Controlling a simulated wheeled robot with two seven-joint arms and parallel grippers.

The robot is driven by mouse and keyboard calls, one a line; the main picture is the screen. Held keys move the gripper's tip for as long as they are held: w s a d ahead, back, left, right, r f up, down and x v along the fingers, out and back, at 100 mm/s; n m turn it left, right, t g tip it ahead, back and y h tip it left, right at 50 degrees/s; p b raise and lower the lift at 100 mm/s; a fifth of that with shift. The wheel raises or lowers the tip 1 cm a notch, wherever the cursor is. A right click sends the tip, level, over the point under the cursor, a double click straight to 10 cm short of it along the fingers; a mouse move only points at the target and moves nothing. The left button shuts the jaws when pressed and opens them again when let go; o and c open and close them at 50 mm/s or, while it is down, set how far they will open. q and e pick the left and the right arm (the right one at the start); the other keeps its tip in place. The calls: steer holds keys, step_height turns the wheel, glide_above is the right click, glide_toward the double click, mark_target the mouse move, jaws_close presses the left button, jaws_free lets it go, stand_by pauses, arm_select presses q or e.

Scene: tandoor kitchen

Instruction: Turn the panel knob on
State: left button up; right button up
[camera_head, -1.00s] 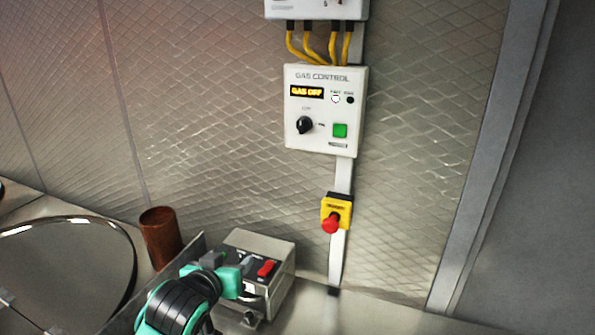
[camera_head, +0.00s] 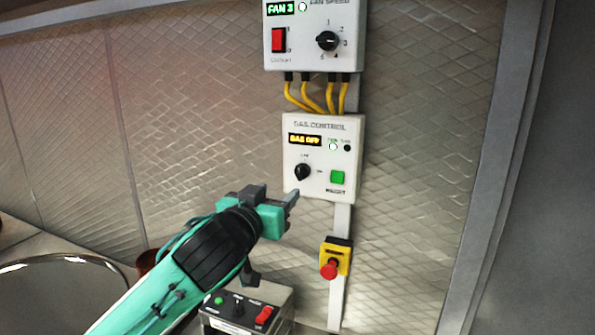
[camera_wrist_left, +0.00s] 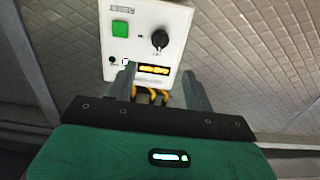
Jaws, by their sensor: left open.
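The white gas control panel (camera_head: 345,150) is on the tiled wall. Its display reads GAS OFF. Its black knob (camera_head: 302,171) is at the panel's lower left, beside a green button (camera_head: 337,177). My left gripper (camera_head: 285,200) is open and empty, just below and left of the panel, apart from the knob. In the left wrist view the panel appears upside down, with the knob (camera_wrist_left: 159,39) beyond the open fingers of the gripper (camera_wrist_left: 158,84). My right gripper is not in view.
Above is a fan panel (camera_head: 285,62) reading FAN 3, joined by yellow cables (camera_head: 305,97). Below is a red emergency button (camera_head: 329,270) on a yellow box. A metal switch box (camera_head: 275,303) stands under my left arm. The wall right of the panels is clear.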

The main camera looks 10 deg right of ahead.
mark_target(299, 173)
arm_select(q)
steer(key=p+x, duration=0.5)
steer(key=x, duration=0.5)
steer(key=shift+d+r, duration=0.1)
steer(key=shift+r, duration=0.05)
steer(key=shift+w+d, duration=0.35)
steer(key=shift+w, duration=0.3)
steer(key=shift+w+d+f+p, duration=0.15)
steer(key=shift+f+p, duration=0.05)
steer(key=shift+p, duration=0.1)
steer(key=shift+c, duration=0.4)
steer(key=c, duration=0.9)
